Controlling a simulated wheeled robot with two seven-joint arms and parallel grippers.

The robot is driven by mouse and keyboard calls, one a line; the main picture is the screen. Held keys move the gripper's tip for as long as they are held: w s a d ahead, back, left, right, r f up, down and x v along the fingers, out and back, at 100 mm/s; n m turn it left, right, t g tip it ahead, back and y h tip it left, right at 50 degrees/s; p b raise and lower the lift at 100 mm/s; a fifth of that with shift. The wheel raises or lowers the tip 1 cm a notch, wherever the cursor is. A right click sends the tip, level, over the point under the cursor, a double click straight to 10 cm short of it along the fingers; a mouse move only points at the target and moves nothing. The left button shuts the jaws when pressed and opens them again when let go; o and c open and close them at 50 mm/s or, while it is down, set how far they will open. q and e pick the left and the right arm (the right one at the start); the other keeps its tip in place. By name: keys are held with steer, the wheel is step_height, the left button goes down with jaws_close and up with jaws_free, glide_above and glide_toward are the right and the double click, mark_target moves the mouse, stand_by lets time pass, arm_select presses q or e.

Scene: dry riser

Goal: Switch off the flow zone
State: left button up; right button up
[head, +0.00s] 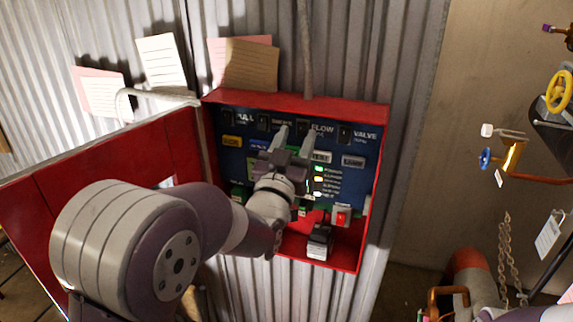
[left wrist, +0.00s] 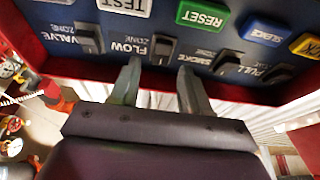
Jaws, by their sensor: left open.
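The blue alarm panel (head: 230,160) sits in an open red cabinet (head: 300,100). A row of black zone switches runs along its top. The flow zone switch (head: 302,128) is a black rocker beside its FLOW label; it also shows in the left wrist view (left wrist: 163,48). My left gripper (head: 294,137) is open in front of the panel, pointing at the upper row. In the left wrist view its fingertips (left wrist: 160,78) stand on either side of the flow switch's line, with nothing between them. I cannot tell whether they touch the panel. My right gripper is not in view.
The smoke switch (left wrist: 226,62) and valve switch (left wrist: 90,38) flank the flow switch closely. The green RESET button (left wrist: 202,15) is nearby. The red cabinet door (head: 100,170) stands open at left. Pipes and a yellow handwheel (head: 558,91) are at the right.

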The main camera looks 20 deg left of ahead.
arm_select(q)
steer(key=b+v, duration=0.3)
steer(key=v, duration=0.8)
steer(key=shift+s, duration=0.1)
step_height(320, 180, down, 10)
steer(key=g, duration=0.6)
steer(key=s+a+f+g, duration=0.1)
steer(key=s+f+g, duration=1.2)
steer(key=f, duration=0.5)
steer(key=shift+s+a+f+g+y, duration=0.25)
steer(key=shift+s+a+g+y, duration=0.15)
steer(key=shift+g, duration=0.3)
